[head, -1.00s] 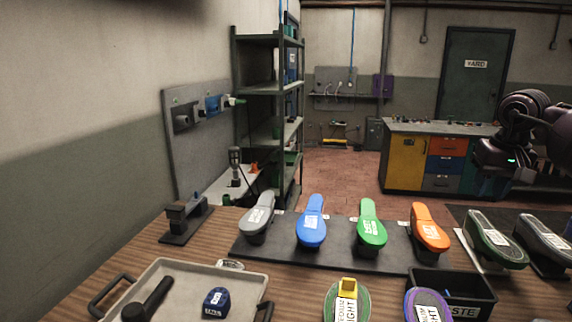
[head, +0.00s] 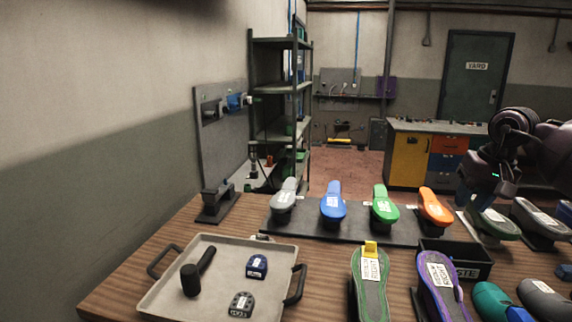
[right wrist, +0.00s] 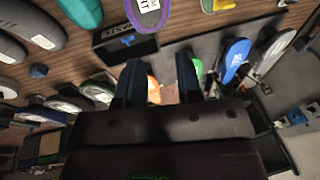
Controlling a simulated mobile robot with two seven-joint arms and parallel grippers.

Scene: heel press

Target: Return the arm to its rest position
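My right arm (head: 510,140) comes in from the right edge in the head view. Its gripper (head: 480,196) hangs above the back right of the workbench, in front of the dark green shoe form (head: 492,224) and partly hiding it. In the right wrist view the two dark fingers of the right gripper (right wrist: 160,75) stand apart with nothing held between them. Parts of the orange form (right wrist: 153,88) and green form (right wrist: 195,66) show beyond them. My left arm and gripper are not in view.
The wooden bench (head: 325,262) carries a grey tray (head: 217,292) with a black mallet and two small blocks, a row of coloured forms on a dark mat (head: 300,223), a waste bin (head: 470,262) and several soles. A shelf rack (head: 280,90) stands behind.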

